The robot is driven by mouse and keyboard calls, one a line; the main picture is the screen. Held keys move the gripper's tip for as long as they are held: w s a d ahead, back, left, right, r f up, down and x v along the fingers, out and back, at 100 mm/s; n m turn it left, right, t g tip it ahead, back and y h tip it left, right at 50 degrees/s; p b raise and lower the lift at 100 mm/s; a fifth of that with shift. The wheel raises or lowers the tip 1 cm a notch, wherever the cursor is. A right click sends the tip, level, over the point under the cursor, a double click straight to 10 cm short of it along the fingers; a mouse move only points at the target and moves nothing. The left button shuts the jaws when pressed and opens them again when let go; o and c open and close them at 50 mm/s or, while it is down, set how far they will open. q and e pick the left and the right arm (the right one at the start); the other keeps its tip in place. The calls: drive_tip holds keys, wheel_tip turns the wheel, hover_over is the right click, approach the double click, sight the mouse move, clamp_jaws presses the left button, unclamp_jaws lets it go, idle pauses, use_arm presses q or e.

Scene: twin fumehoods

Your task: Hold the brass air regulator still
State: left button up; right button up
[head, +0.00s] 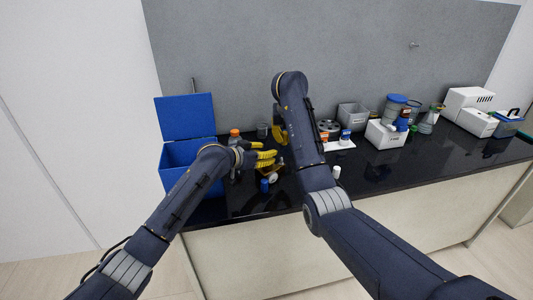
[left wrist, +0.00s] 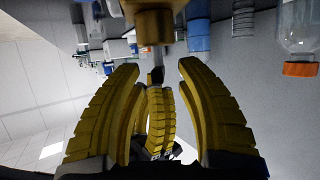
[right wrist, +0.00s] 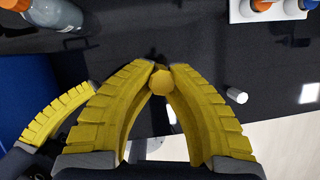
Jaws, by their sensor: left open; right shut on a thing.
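The brass air regulator (left wrist: 153,25) shows at the top of the left wrist view, with a short pale stem below it. In the head view a small brass shape (head: 271,171) shows beside my left gripper (head: 271,158). My left gripper is open, its yellow fingers (left wrist: 157,80) spread on either side below the brass body, with no clear contact. My right gripper (right wrist: 158,70) is shut, its fingertips drawn together on a small yellowish piece, which seems to be the regulator. In the head view my right arm partly hides this gripper (head: 279,131).
An open blue bin (head: 183,152) stands at the left, near an orange-capped bottle (head: 235,134). A small white cylinder (right wrist: 237,95) lies to the right. A white rack (head: 340,144) and a white box (head: 385,135) stand farther right. The black worktop (head: 420,160) has bare room at its front.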

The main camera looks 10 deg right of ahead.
use_arm(q)
drive_tip(key=shift+w+d+f, duration=0.2)
drive_tip(key=shift+w+d, duration=0.05)
drive_tip(key=shift+d, duration=0.1)
drive_tip(key=shift+c, duration=0.4)
clamp_jaws()
idle(0.5)
drive_tip(key=shift+c, duration=0.3)
unclamp_jaws()
drive_tip(key=shift+c, duration=0.2)
clamp_jaws()
